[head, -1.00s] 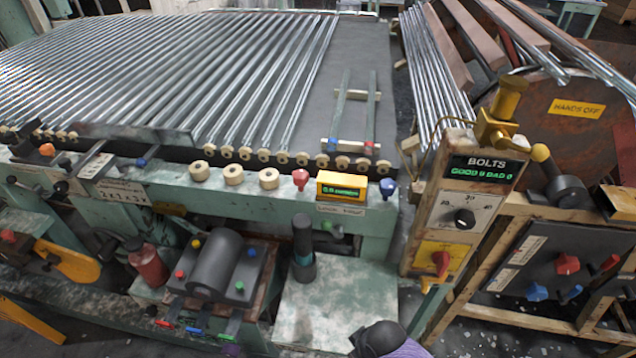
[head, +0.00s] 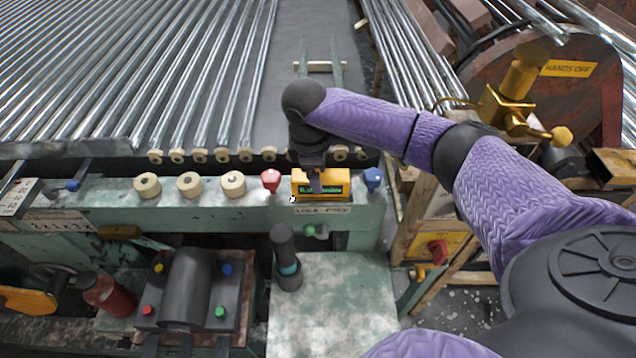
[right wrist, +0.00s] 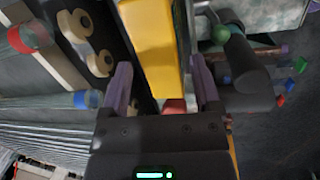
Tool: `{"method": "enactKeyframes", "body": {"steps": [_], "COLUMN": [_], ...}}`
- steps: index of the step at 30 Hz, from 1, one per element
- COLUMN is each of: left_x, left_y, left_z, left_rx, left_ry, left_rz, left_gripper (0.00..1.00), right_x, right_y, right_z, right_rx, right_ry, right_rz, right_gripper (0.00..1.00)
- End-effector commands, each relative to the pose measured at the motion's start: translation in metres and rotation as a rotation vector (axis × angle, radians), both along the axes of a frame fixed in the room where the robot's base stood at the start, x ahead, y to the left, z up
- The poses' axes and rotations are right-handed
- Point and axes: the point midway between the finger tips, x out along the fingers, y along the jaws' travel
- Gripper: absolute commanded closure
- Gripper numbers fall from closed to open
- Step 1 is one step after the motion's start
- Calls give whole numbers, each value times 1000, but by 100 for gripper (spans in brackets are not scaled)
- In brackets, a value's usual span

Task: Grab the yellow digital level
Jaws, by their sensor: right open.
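The yellow digital level (head: 338,190) sits on the front ledge of the green machine, between a red knob and a blue knob. Its small green display is partly covered by my right gripper (head: 314,184), which has come down over it from behind. In the right wrist view the gripper (right wrist: 162,85) is open, with its two purple fingers apart. The yellow body of the level (right wrist: 155,42) lies between and beyond them. I cannot tell whether either finger touches it. My left gripper is not in view.
The red knob (head: 271,180) and the blue knob (head: 373,178) stand close on either side of the level. Several cream rollers (head: 190,184) line the ledge to the left. Glass tubes lie behind. A dark upright cylinder (head: 284,250) stands in front, below the ledge.

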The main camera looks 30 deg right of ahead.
Motion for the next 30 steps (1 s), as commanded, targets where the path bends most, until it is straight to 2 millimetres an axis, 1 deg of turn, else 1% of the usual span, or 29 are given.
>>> {"method": "enactKeyframes", "body": {"steps": [1, 3, 6, 11, 14, 15, 17, 18, 20, 21, 22, 23, 30], "left_x": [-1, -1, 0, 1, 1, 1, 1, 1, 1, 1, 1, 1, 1], "left_y": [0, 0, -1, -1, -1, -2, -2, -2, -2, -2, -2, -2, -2], "left_z": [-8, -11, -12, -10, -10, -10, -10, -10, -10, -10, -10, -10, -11], "left_rx": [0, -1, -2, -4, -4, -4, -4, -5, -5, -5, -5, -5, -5], "left_ry": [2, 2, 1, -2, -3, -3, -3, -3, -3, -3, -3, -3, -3], "left_rz": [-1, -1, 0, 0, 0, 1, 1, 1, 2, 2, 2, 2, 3], "left_gripper": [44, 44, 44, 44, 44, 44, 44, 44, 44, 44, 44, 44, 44], "right_x": [-2, -1, 0, 0, 0, 0, 0, 0, 0, 0, 0, 0, 0], "right_y": [-3, -4, -5, -5, -5, -5, -5, -5, -5, -5, -5, -5, -5], "right_z": [-14, -24, -29, -27, -27, -27, -27, -27, -27, -27, -27, -27, -27], "right_rx": [-1, -1, 0, 0, 0, 0, 0, 0, 0, 0, 0, 0, 1], "right_ry": [3, 2, 0, -1, -1, -1, -1, -1, -1, -1, -1, -1, -2], "right_rz": [-1, 1, 1, 1, 1, 1, 1, 1, 1, 1, 1, 1, 1], "right_gripper": [20, 20, 20, 20, 39, 47, 60, 69, 81, 90, 96, 100, 100]}}
